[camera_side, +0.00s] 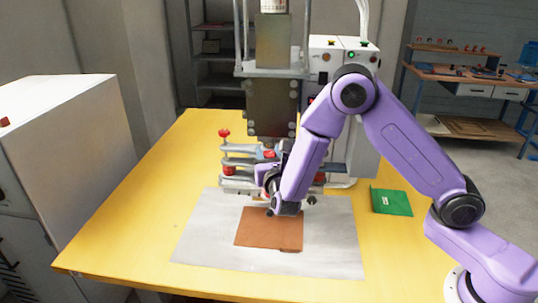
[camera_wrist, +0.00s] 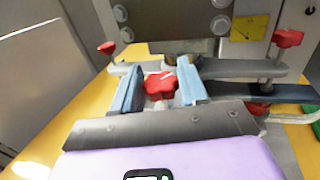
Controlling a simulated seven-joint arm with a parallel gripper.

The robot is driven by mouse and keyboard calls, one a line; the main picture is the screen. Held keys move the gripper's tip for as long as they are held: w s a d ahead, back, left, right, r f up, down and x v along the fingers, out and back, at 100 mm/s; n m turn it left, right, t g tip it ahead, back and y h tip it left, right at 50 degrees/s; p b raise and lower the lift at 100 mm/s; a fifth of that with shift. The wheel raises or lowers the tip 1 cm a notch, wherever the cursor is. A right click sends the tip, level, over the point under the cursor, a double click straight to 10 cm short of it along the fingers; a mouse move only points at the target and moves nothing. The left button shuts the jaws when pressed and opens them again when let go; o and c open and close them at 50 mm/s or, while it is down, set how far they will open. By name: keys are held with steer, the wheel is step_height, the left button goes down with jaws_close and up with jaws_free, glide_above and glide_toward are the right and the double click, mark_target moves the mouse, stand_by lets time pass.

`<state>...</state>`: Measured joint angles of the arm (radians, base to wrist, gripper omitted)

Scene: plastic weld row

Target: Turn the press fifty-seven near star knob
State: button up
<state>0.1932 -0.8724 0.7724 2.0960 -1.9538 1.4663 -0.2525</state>
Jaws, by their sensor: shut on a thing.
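The press (camera_side: 270,108) stands at the back of the yellow table, with red star knobs on its clamp plates. In the wrist view, the near red star knob (camera_wrist: 160,85) sits between the two blue-grey fingers of my gripper (camera_wrist: 160,92). My gripper is shut on this knob, with a finger on each side of it. In the side view my gripper (camera_side: 268,178) reaches in at the front of the press, and my wrist partly hides the parts there.
Other red knobs stand at the left (camera_wrist: 107,47) and right (camera_wrist: 287,38) of the press. A brown sheet (camera_side: 268,228) lies on a grey mat (camera_side: 335,245) in front. A green card (camera_side: 391,202) lies to the right. A white cabinet (camera_side: 70,130) stands at the left.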

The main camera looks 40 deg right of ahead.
steer(key=n+t+y, duration=0.1)
steer(key=n+y, duration=0.1)
steer(key=y, duration=0.1)
steer(key=n+t+y, duration=0.1)
steer(key=n+y, duration=0.1)
steer(key=y, duration=0.1)
steer(key=shift+d, duration=0.1)
steer(key=shift+n+y, duration=1.5)
steer(key=shift+y, duration=0.8)
steer(key=shift+n+y, duration=0.4)
steer(key=shift+y, duration=0.2)
steer(key=o, duration=0.9)
steer(key=shift+s, duration=0.1)
steer(key=s+d, duration=0.2)
steer(key=s, duration=0.9)
steer(key=shift+s, duration=0.3)
